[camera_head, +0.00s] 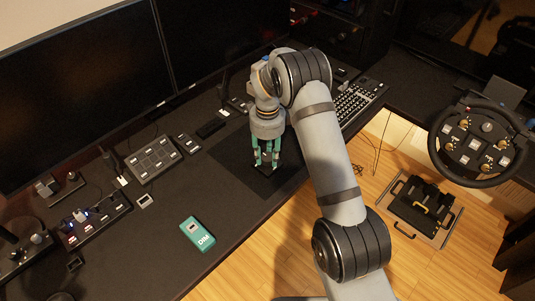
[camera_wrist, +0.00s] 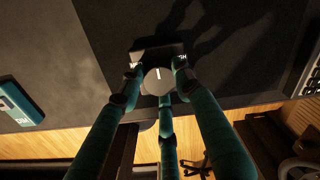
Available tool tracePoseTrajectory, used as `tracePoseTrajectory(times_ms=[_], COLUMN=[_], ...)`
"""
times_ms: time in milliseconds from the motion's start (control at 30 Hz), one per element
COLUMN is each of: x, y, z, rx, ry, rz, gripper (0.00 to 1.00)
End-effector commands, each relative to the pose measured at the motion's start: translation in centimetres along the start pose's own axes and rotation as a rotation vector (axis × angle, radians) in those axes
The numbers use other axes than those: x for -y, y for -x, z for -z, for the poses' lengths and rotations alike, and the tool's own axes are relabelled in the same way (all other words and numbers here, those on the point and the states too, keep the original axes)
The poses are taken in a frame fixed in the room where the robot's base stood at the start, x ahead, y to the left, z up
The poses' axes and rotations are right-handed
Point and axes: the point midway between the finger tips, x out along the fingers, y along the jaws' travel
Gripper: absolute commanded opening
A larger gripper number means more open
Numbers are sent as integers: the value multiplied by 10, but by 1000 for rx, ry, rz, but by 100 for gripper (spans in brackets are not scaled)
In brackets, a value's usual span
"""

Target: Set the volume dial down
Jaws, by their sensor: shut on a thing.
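The volume dial (camera_wrist: 156,83) is a round grey knob with a short white mark, which points nearly straight up in the wrist view. It sits at a dark base (camera_wrist: 158,50) on the dark desk mat. My gripper (camera_head: 266,162) has teal fingers and points down over the mat in the head view. In the wrist view my gripper (camera_wrist: 158,82) has its fingertips closed around the dial, from the left, the right and the near side. The dial is mostly hidden by the fingers in the head view.
A teal box (camera_head: 197,234) lies on the desk at the front left. A button panel (camera_head: 154,159) and a keyboard (camera_head: 356,103) stand on either side. Two monitors (camera_head: 75,80) line the back. The racing wheel (camera_head: 478,143) is at the right, beyond the desk edge.

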Motion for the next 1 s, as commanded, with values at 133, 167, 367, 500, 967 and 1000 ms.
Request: tracePoseTrajectory(times_ms=[133, 167, 367, 500, 967, 1000], x=[1, 1, 1, 0, 0, 0], y=[-1, -1, -4, -5, -4, -4], z=[0, 0, 0, 0, 0, 0], rx=[1, 1, 1, 0, 0, 0], ry=[-1, 0, 0, 0, 0, 0], rz=[2, 2, 2, 1, 1, 1], gripper=[0, 0, 0, 38, 52, 52])
